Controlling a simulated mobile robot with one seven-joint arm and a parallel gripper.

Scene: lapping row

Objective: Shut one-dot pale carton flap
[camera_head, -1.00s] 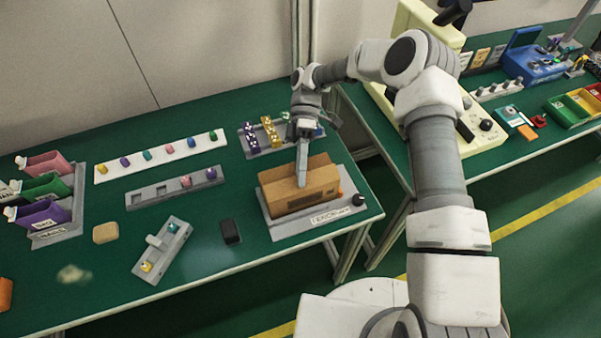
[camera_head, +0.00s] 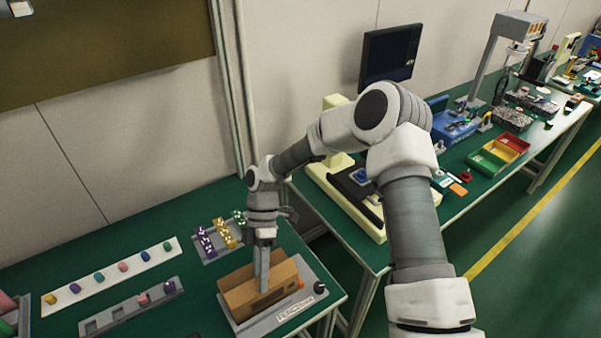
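A brown carton (camera_head: 250,298) sits on a grey base plate (camera_head: 318,290) at the right end of the near green bench. A label is on the plate's front edge and a dark knob is at its right corner. My gripper (camera_head: 262,286) points down over the carton, with its fingertips at the carton's top opening. The fingers look close together, but I cannot tell whether they are shut or touch a flap. My gripper hides part of the carton top. No dots on the flaps are readable, and no clearly pale flap stands out.
Purple, yellow and green dotted pieces (camera_head: 226,232) stand in a tray behind the carton. A white strip (camera_head: 84,284) with coloured pegs and a grey rack (camera_head: 110,316) lie to the left. A second bench with a cream machine (camera_head: 345,208) stands to the right.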

